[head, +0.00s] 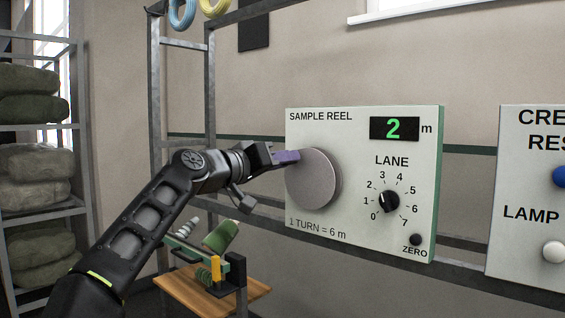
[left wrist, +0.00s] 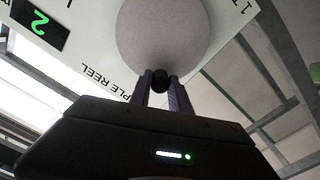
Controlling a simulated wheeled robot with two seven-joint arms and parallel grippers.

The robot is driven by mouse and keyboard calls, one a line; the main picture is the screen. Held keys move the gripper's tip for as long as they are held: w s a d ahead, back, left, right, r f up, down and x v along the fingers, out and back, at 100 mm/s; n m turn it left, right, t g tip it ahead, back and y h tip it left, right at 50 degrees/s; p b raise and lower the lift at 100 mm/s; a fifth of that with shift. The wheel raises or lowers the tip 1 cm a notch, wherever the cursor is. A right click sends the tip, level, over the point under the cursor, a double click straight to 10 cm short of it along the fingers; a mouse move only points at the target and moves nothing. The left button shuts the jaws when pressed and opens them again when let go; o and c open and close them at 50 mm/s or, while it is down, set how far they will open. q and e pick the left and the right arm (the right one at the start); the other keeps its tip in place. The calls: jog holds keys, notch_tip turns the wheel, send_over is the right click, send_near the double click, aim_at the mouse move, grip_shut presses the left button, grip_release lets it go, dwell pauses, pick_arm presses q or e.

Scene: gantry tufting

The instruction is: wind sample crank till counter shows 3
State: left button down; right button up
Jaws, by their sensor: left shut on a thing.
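The sample reel panel (head: 362,235) is a pale board with a round grey crank disc (head: 316,180) on its left side. Its counter (head: 394,129) shows a green 2 with "m" beside it. My left gripper (head: 290,157) is at the upper left of the disc. In the left wrist view its fingers (left wrist: 160,90) are shut on a dark round crank knob (left wrist: 160,80) at the disc's edge. The disc (left wrist: 163,35) and the counter (left wrist: 40,22) also show there, upside down. The knob is hidden by the fingers in the head view. My right gripper is out of view.
A lane dial (head: 389,201) and a black zero button (head: 415,239) are on the panel's right side. Another panel (head: 520,240) with blue and white buttons stands at the right. A wooden stand (head: 190,293) with spools is below my arm; shelves (head: 45,212) are at left.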

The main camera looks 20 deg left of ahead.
pick_arm(q)
jog(key=shift+d+f, duration=0.1)
jog(key=c, duration=1.2)
grip_release()
jog(key=b+v, duration=0.3)
jog(key=v, duration=0.5)
